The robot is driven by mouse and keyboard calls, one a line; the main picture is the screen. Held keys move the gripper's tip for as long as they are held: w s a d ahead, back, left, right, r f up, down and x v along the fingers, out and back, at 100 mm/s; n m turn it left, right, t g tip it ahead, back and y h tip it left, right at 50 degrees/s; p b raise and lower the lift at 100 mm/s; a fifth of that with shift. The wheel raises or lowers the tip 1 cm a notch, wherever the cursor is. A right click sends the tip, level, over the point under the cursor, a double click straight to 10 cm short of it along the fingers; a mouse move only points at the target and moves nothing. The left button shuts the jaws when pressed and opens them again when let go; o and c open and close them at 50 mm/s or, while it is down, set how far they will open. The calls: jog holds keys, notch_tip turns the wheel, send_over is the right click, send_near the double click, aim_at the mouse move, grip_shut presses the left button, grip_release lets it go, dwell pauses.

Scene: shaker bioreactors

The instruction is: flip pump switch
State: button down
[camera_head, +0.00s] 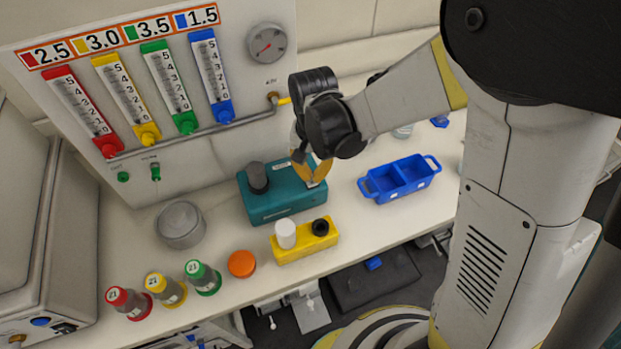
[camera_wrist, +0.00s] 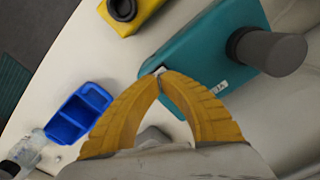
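The pump is a teal box (camera_head: 278,205) with a dark grey cylinder (camera_head: 257,178) on top, standing on the bench. It also shows in the wrist view (camera_wrist: 205,48). A small pale switch (camera_wrist: 160,71) sits at the end of the pump away from the cylinder. My gripper (camera_head: 312,182) points down at that end, its yellow fingertips at the switch. In the wrist view the fingertips (camera_wrist: 160,78) are together, right beside the switch and partly covering it. Whether they touch it, and which way it is set, I cannot tell. Nothing shows held between the fingers.
A yellow block (camera_head: 305,246) with white and black caps stands in front of the pump. A blue two-compartment tray (camera_head: 400,179) is to the right. An orange lid (camera_head: 242,264), several bottles and a grey round vessel (camera_head: 180,225) are left. The flowmeter panel rises behind.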

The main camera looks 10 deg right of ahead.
aim_at(315, 183)
jog(key=shift+f+b, duration=1.05)
jog(key=shift+f, duration=0.2)
dwell(0.4)
jog(key=shift+r, duration=0.1)
jog(key=shift+r+p, duration=2.45)
jog(key=shift+r, duration=1.05)
jog(key=shift+d+r+b, duration=0.1)
jog(key=shift+d+b, duration=0.2)
jog(key=shift+b, duration=0.1)
jog(key=s+d+r+n+t+b, duration=0.1)
jog(key=s+d+n+t+b, duration=0.1)
jog(key=s+d+t+b, duration=0.5)
jog(key=s+d+b, duration=0.3)
jog(key=d+b, duration=0.2)
jog(key=d, duration=0.1)
jog(key=shift+s+r+n, duration=0.35)
jog(key=shift+s+n, duration=0.05)
